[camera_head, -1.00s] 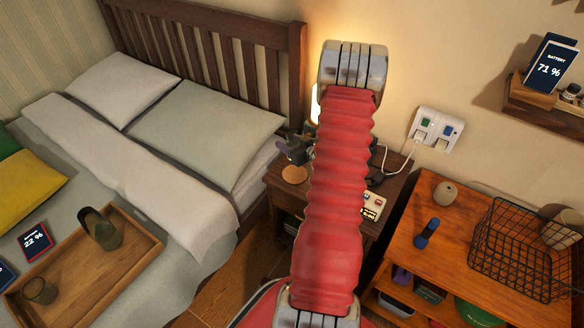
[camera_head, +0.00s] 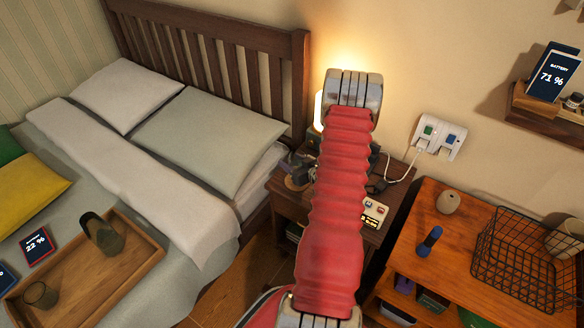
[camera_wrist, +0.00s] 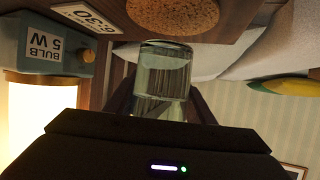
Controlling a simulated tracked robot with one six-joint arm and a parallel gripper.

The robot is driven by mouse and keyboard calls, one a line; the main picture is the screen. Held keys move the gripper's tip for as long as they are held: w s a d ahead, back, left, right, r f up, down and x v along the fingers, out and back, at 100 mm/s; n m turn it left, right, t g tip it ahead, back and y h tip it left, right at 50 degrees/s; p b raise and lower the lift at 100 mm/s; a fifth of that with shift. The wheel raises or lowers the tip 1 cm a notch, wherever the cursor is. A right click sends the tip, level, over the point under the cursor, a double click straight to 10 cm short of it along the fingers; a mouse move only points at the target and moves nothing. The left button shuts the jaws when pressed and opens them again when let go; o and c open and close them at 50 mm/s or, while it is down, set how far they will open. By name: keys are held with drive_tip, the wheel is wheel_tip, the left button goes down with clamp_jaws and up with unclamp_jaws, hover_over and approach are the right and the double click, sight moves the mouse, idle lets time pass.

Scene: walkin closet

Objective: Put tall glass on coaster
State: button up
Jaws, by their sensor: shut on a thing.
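My gripper (camera_wrist: 160,105) is shut on a clear tall glass (camera_wrist: 163,72), with a dark finger on each side of it. The round cork coaster (camera_wrist: 172,14) shows at the top edge of the wrist view, just beyond the end of the glass. It lies on the bedside table (camera_head: 283,205). The glass end appears close to the coaster; I cannot tell its exact height above the table. In the head view my red arm hides much of the table, and the glass and gripper (camera_head: 300,160) show only as a small dark shape beside the arm.
A wooden tray (camera_head: 140,268) with glasses lies on the bed. A wire basket (camera_head: 520,265) sits on the orange cabinet at right.

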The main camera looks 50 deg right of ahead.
drive_tip(key=shift+f, duration=1.4)
drive_tip(key=shift+f, duration=0.1)
drive_tip(key=o, duration=1.3)
drive_tip(key=v, duration=1.2)
